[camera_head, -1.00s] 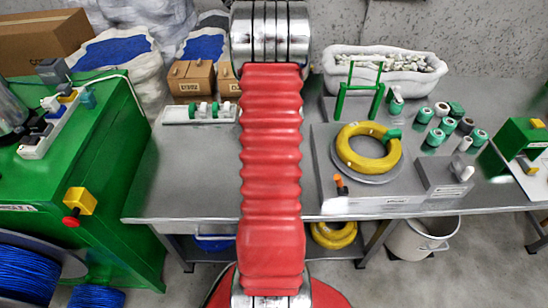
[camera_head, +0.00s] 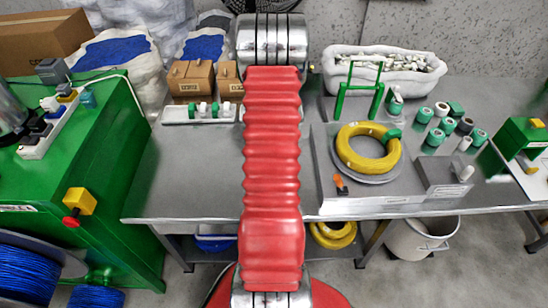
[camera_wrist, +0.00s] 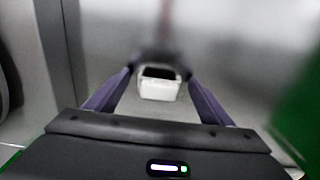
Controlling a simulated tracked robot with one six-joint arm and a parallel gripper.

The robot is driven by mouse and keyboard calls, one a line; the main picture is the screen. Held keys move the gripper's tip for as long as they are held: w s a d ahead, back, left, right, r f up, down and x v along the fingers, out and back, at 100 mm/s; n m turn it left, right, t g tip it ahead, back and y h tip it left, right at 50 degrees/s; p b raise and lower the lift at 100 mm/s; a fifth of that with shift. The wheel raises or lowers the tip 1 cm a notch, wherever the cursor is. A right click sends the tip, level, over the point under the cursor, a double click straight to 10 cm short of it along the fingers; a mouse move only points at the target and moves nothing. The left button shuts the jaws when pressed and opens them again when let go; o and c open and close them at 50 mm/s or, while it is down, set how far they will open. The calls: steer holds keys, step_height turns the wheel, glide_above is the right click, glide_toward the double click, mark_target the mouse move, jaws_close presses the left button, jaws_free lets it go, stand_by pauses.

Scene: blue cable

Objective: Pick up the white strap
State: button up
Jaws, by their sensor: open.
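In the wrist view, my gripper (camera_wrist: 158,73) is open, its two dark purple fingers spread apart. A small white block-like piece with a dark top, perhaps the white strap (camera_wrist: 159,90), shows in the gap between the fingers. Contact with either finger is not visible, and a dark blur lies just behind it. In the head view, my gripper cannot be made out clearly, and my red arm covers the middle of the table. I cannot tell which white item there matches the wrist view piece.
The grey table (camera_head: 185,180) carries a rack of white and green rolls (camera_head: 203,112), a yellow coil (camera_head: 350,160), several loose rolls (camera_head: 435,137) and a white bin (camera_head: 345,70). A green machine (camera_head: 115,190) stands left. A blurred green thing (camera_wrist: 300,120) is close in the wrist view.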

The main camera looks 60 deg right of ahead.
stand_by(0.4)
steer(key=c, duration=1.2)
step_height(320, 180, up, 10)
stand_by(0.7)
